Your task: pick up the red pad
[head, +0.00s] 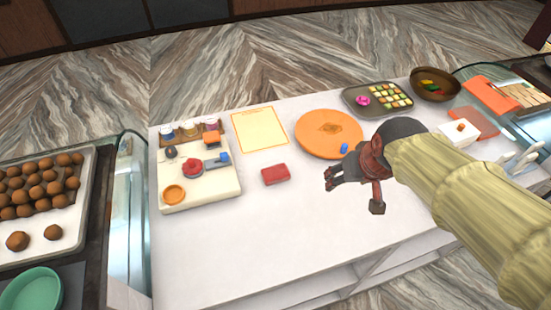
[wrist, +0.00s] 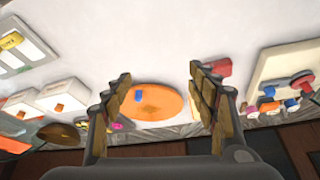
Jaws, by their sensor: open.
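The red pad (head: 276,174) is a small red block lying flat on the white counter, just right of the cream board. In the wrist view a red piece (wrist: 218,67) shows behind the right finger, which hides part of it. My gripper (head: 352,192) is over the counter to the right of the pad and apart from it. In the wrist view my gripper (wrist: 160,95) has its two fingers spread wide with nothing held between them.
The cream board (head: 200,190) with stamps and an orange dish stands left of the pad. An orange round plate (head: 329,133) with a small blue object lies behind my gripper. A yellow sheet (head: 259,129) lies behind the pad. The counter (head: 240,245) in front is clear.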

